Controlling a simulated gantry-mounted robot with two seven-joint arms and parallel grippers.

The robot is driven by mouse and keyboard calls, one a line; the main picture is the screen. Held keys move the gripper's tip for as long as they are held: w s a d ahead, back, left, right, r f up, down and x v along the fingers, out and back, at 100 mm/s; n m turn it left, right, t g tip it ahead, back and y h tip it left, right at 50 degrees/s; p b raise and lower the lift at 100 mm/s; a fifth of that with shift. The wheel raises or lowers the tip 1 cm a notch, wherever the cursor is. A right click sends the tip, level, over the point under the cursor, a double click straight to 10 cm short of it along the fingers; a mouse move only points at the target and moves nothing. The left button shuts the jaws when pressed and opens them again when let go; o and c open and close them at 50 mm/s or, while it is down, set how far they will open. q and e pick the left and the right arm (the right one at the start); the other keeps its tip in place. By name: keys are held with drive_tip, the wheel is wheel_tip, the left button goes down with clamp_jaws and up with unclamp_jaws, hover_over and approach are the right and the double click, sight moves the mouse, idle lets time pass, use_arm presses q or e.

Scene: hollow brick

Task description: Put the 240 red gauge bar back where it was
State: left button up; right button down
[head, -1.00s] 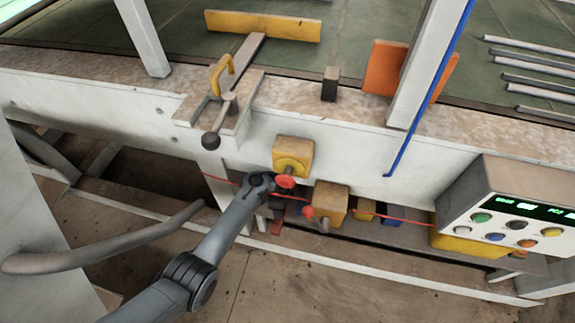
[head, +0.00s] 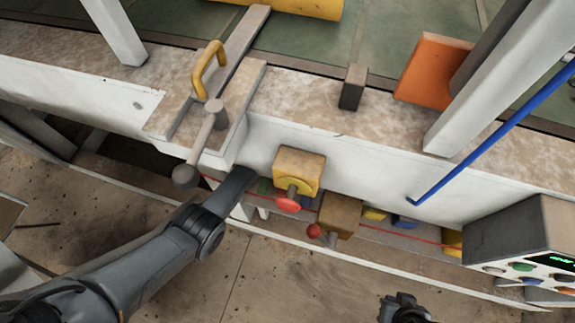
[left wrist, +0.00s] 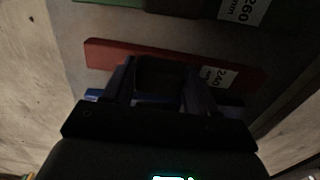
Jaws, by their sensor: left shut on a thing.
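The red gauge bar (left wrist: 110,53) with a white 240 label (left wrist: 217,77) shows in the left wrist view, lying across the fingertips. My left gripper (left wrist: 160,66) is shut on it near the middle. The bar is over a grey shelf surface (left wrist: 85,25); I cannot tell whether it touches it. In the head view the left gripper and red bar are hidden below the bench edge. My right gripper (head: 405,308) is at the bottom edge, its jaws unclear.
Yellow boxes with red knobs (head: 299,172) (head: 338,213) jut from the bench front near my left arm. A red cord (head: 400,236) runs along below them. A clamp lever with a ball end (head: 186,175) overhangs the arm. A control box (head: 525,240) stands at right.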

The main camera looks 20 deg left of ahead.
use_arm(q)
drive_tip(key=shift+f, duration=0.35)
drive_tip(key=shift+w, duration=0.2)
use_arm(e)
drive_tip(key=shift+w+f, duration=0.1)
drive_tip(key=shift+f, duration=0.15)
use_arm(q)
drive_tip(key=shift+f, duration=0.15)
drive_tip(key=o, duration=1)
drive_tip(key=shift+c, duration=0.2)
drive_tip(key=o, duration=0.3)
use_arm(e)
drive_tip(key=shift+w+a, duration=0.1)
use_arm(q)
drive_tip(key=shift+o, duration=0.2)
